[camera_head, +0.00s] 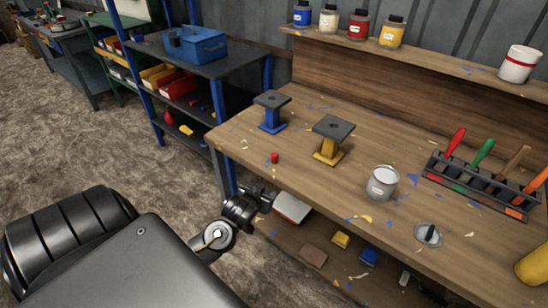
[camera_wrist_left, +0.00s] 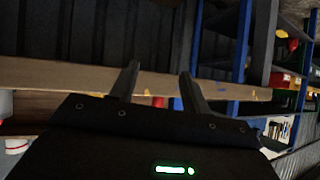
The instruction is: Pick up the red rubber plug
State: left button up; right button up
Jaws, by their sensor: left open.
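The red rubber plug (camera_head: 275,158) is a small red cylinder standing near the front left edge of the wooden workbench (camera_head: 300,110), in front of the blue and yellow stands. My left gripper (camera_head: 268,202) is at the bench's front edge, nearer to me than the plug and apart from it. In the left wrist view its two fingers (camera_wrist_left: 159,70) are spread with nothing held between them. A small red patch (camera_wrist_left: 158,102) shows low between the fingers in that view; I cannot tell for sure that it is the plug. My right gripper is not in view.
A blue stand (camera_head: 271,113) and a yellow stand (camera_head: 331,140) are behind the plug. A white paint can (camera_head: 383,182), a grey lid (camera_head: 428,235) and a tool rack (camera_head: 480,185) are to the right. The bench left of the plug is mostly clear.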

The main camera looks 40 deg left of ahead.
pick_arm(q)
jog(key=n+t, duration=0.1)
jog(key=t, duration=0.1)
send_near(274, 155)
jog(key=shift+y, duration=0.3)
jog(key=x, duration=0.5)
jog(key=shift+d+f, duration=0.1)
jog(key=shift+f, duration=0.15)
jog(key=shift+w+p, duration=0.35)
jog(key=shift+w, duration=0.05)
jog(key=x, duration=0.4)
jog(key=shift+w+f+p, duration=0.15)
jog(key=shift+w+p, duration=0.05)
jog(key=shift+p, duration=0.1)
grip_shut()
